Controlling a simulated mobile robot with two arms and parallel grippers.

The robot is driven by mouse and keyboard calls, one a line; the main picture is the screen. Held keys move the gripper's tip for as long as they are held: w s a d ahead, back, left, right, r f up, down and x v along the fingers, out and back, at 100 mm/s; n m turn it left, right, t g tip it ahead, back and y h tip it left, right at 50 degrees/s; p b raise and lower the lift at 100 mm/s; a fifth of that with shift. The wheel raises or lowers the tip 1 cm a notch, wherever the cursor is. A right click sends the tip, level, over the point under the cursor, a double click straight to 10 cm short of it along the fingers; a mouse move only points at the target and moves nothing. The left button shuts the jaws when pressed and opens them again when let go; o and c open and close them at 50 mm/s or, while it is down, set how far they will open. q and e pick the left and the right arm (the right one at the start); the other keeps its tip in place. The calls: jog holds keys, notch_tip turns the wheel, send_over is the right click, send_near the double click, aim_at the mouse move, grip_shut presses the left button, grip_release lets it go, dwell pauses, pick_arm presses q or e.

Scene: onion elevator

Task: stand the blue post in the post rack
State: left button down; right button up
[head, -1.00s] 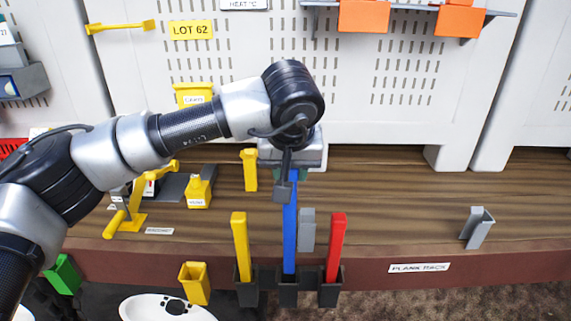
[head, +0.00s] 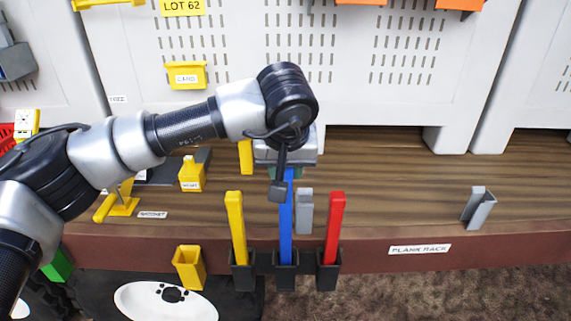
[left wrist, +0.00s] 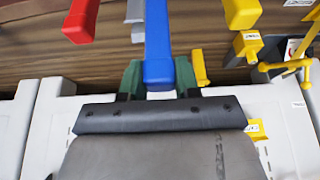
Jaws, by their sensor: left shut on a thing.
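The blue post (head: 286,222) stands upright at the middle socket of the black post rack (head: 286,277) on the bench's front edge. Its lower end meets the socket; how deep it sits I cannot tell. My left gripper (head: 286,172) is over the post's top, its fingers mostly hidden behind my wrist. In the left wrist view the green fingers (left wrist: 159,80) are shut on the blue post (left wrist: 158,40), one on each side. A yellow post (head: 236,228) stands in the left socket and a red post (head: 335,228) in the right socket. My right gripper is not in view.
A grey holder (head: 304,210) is just behind the blue post. A yellow cup (head: 188,267) hangs at the front edge, left of the rack. A grey bracket (head: 479,207) stands on the right; the bench between it and the red post is clear.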

pick_arm(q)
notch_tip(320, 180, down, 7)
jog(key=b, duration=0.5)
jog(key=shift+r, duration=0.15)
dwell(0.4)
jog(key=c, duration=0.7)
grip_release()
jog(key=shift+c, duration=0.2)
